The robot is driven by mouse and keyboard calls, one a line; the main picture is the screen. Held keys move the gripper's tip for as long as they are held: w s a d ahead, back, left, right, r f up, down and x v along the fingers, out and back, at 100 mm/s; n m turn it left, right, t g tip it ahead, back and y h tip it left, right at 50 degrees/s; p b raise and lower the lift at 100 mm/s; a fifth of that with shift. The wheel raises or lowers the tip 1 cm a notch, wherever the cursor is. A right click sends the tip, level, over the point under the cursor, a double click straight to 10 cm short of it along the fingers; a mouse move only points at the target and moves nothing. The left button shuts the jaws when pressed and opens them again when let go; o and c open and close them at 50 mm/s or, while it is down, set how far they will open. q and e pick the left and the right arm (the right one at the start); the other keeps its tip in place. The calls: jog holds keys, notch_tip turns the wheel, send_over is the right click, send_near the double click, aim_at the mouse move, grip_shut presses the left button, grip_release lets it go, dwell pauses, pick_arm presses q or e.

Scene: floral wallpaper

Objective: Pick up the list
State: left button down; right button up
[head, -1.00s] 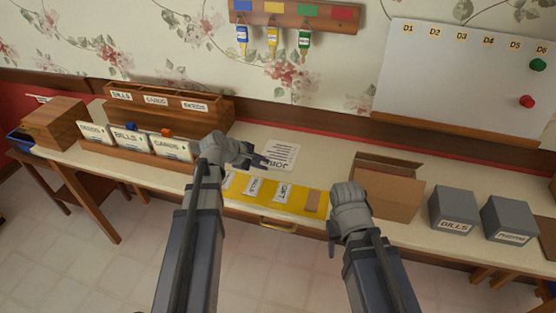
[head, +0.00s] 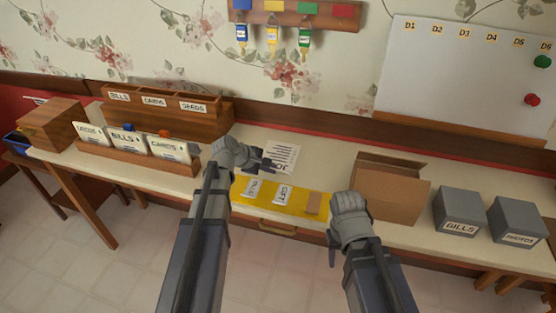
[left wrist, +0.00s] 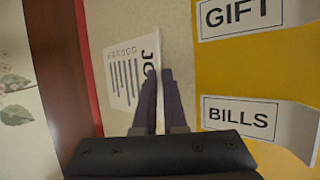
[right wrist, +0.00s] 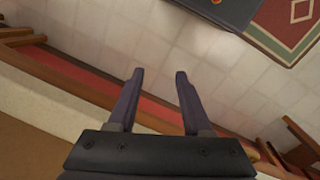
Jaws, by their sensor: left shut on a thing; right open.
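The list, a white sheet headed "JO..." with lines of text (head: 284,154), is on the desk at the middle, behind the yellow mat. My left gripper (head: 267,165) is at its near edge.
The yellow mat (head: 241,194) holds labelled slips, including GIFT (left wrist: 239,16) and BILLS (left wrist: 240,118). A cardboard box (head: 388,200) and grey boxes (head: 458,212) stand right. A wooden card holder (head: 150,158) stands left. A whiteboard (head: 460,75) hangs behind.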

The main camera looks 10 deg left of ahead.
pick_arm(q)
jog(key=shift+r, duration=0.1)
dwell(0.3)
notch_tip(320, 180, up, 10)
jog(key=p, duration=1)
